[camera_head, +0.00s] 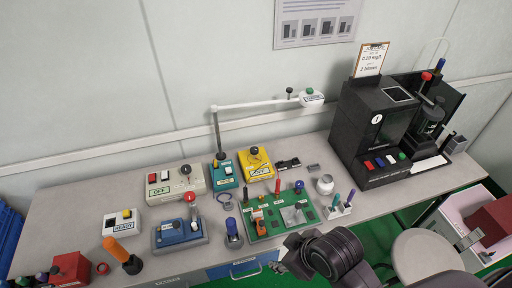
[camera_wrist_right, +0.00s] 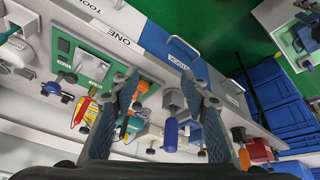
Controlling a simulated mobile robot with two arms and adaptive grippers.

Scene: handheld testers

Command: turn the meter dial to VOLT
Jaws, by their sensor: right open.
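The yellow meter (camera_head: 257,167) stands at the back middle of the bench in the head view, with a black dial (camera_head: 254,151) on its upper part. A white label is on its front, too small to read surely. My right gripper (camera_head: 283,262) is at the front edge of the bench, well in front of the meter and not touching it. In the right wrist view the right gripper (camera_wrist_right: 160,78) has its two fingers spread with nothing held between them. Part of the bench is hidden behind these fingers. My left gripper does not show.
A green board (camera_head: 262,229) with several small parts lies between gripper and meter. A teal box (camera_head: 224,178) stands close left of the meter, and a beige box (camera_head: 160,191) marked OFF is farther left. A white lamp arm (camera_head: 262,104) reaches over the back. A black machine (camera_head: 378,115) stands right.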

